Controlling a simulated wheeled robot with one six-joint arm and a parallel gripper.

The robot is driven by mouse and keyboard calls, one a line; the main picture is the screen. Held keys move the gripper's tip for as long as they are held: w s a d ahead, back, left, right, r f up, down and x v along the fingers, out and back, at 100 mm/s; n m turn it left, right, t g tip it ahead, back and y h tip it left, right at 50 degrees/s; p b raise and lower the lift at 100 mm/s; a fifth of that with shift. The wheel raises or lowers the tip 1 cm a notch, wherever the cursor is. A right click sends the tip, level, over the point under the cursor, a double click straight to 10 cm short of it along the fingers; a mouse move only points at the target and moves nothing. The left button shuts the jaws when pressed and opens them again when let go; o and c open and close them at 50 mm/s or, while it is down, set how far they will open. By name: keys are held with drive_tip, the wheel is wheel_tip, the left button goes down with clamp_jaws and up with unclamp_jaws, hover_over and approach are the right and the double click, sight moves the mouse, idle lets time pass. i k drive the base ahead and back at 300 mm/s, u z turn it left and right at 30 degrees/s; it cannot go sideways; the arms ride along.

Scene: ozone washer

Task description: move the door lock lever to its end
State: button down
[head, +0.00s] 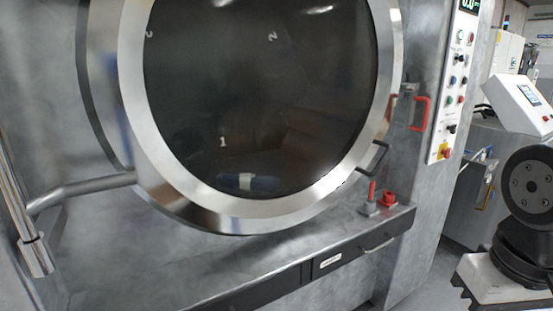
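The washer has a large round door with a bright metal rim (150,150) and dark glass (255,95). It looks closed, though I cannot tell if it is locked. A red loop-shaped lever (420,114) sits on the front panel just right of the rim, on a small grey mount. It looks like the door lock lever; it stands roughly upright, and its place in its travel cannot be told. A black handle (379,158) is on the rim's lower right. My gripper is not in view.
Below the door is a metal ledge (230,270) with a small red upright lever (372,190) and a red fitting (389,198). A control panel (455,80) with buttons is at upper right. A thick hinge bar (85,187) is at left. Part of my arm fills the lower right.

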sight(412, 88)
drive_tip(key=u, duration=0.1)
drive_tip(key=k, duration=0.45)
drive_tip(key=z, duration=1.1)
drive_tip(key=i, duration=1.3)
drive_tip(key=u, duration=0.3)
